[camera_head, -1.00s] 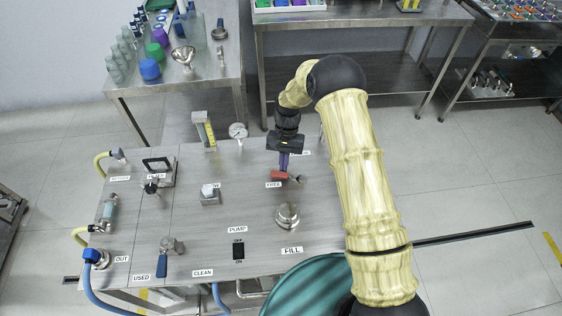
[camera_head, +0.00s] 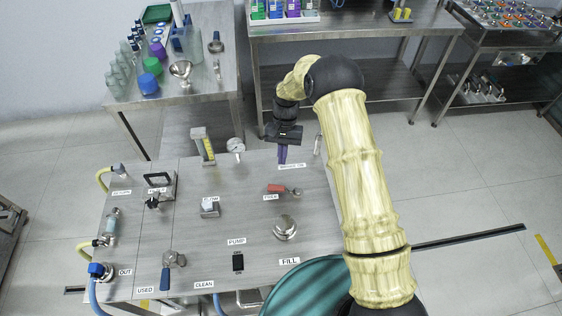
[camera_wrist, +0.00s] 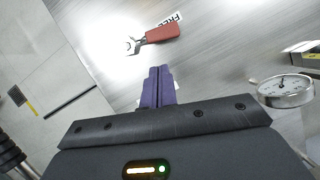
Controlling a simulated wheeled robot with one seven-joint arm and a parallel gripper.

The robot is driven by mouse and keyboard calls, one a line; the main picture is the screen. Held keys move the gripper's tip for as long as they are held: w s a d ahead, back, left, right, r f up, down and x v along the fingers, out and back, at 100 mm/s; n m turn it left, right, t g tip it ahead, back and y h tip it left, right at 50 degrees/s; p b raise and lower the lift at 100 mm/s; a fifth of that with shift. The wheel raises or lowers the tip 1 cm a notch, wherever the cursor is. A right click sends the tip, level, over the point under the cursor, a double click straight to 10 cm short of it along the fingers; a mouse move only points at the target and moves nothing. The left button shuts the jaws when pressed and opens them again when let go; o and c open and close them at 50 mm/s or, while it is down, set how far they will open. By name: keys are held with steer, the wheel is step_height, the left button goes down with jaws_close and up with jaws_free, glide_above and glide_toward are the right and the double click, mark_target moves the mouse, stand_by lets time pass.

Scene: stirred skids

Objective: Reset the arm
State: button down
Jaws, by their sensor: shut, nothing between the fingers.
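My gripper (camera_head: 282,154) has slim purple fingers and hangs over the far right part of the grey skid top (camera_head: 205,255). The fingers are shut together with nothing between them, as the wrist view (camera_wrist: 158,85) also shows. A red-handled valve (camera_head: 277,189) by the FREE label lies nearer the camera than the fingers. In the wrist view the red handle (camera_wrist: 162,33) lies beyond the fingertips, apart from them. My yellow arm reaches in from the lower right, bent at its dark elbow.
A pressure gauge (camera_head: 236,146) and a yellow flow meter (camera_head: 202,146) stand left of my gripper. A round metal cap (camera_head: 285,228) sits near FILL. Steel tables with bottles (camera_head: 150,84) and racks (camera_head: 284,14) stand behind. Open floor (camera_head: 470,190) lies right.

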steer(key=shift+v, duration=0.9)
steer(key=s+d+r+t, duration=0.3)
steer(key=s+d+r, duration=0.3)
steer(key=d+r, duration=0.5)
steer(key=s+d+r+t, duration=0.1)
steer(key=s+d+r, duration=0.1)
steer(key=s, duration=0.2)
steer(key=s+d+r+t, duration=0.1)
steer(key=s+d+r, duration=0.1)
steer(key=s, duration=0.3)
steer(key=s+d+r+n+t, duration=0.1)
steer(key=s+d+r+t, duration=0.1)
steer(key=s, duration=0.3)
steer(key=shift+s+d+r, duration=0.2)
steer(key=shift+d+r, duration=0.2)
steer(key=shift+d, duration=0.35)
steer(key=shift+s, duration=0.1)
